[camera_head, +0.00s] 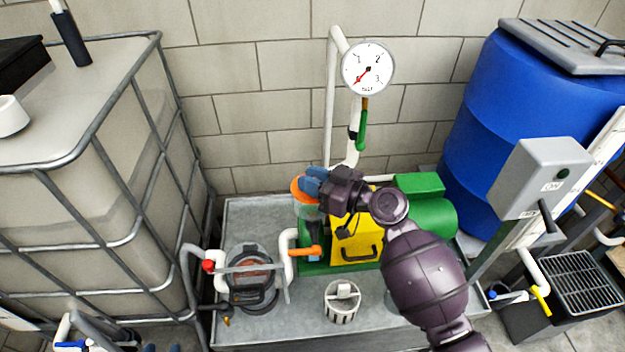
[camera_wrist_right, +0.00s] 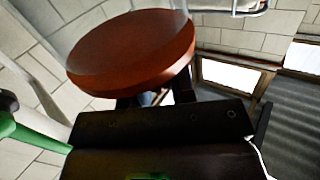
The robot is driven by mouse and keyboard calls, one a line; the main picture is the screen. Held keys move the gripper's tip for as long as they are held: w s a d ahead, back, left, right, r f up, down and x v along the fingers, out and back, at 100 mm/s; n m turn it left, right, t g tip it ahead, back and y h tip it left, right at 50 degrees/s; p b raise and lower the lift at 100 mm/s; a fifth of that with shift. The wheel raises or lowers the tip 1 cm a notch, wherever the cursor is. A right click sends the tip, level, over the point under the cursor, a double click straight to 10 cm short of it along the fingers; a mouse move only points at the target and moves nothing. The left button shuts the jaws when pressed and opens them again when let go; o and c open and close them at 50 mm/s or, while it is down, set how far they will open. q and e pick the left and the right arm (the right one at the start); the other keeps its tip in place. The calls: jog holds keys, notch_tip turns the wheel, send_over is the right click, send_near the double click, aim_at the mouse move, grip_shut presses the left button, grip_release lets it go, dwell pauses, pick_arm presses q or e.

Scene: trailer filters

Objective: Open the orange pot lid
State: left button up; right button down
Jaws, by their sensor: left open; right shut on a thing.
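The orange pot lid (camera_head: 297,188) is a round disc at the left end of the green and yellow pump. I cannot tell whether the lid is seated on the pot or loose. My left gripper (camera_head: 162,348) barely shows at the bottom edge, open and far from the lid.
The pump (camera_head: 420,215) stands on a grey metal tray (camera_head: 240,210). A white pipe and pressure gauge (camera_head: 368,68) rise behind it. A caged tank (camera_head: 90,200) stands left, a blue barrel (camera_head: 530,110) right.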

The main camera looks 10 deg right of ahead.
jog(key=shift+w+r+p, duration=0.15)
jog(key=shift+r+p, duration=0.2)
jog(key=shift+r, duration=0.15)
jog(key=w+m+g+p, duration=0.1)
jog(key=p, duration=0.1)
jog(key=r+m+g+h+p, duration=0.1)
jog(key=p, duration=0.1)
jog(key=shift+w+r+m, duration=0.25)
jog(key=shift+w+m, duration=0.15)
pick_arm(q)
notch_tip(320, 180, up, 9)
jog(key=w+p, duration=0.1)
jog(key=shift+w+t+p, duration=0.3)
jog(key=shift+p, duration=0.1)
pick_arm(e)
jog(key=shift+w+r+m+g+h, duration=0.1)
jog(key=shift+w+m+g+h, duration=0.4)
jog(key=shift+m, duration=0.1)
pick_arm(q)
jog(key=shift+s+f, duration=0.3)
jog(key=shift+s, duration=0.05)
pick_arm(e)
jog(key=c, duration=0.9)
grip_release()
jog(key=shift+c, duration=0.2)
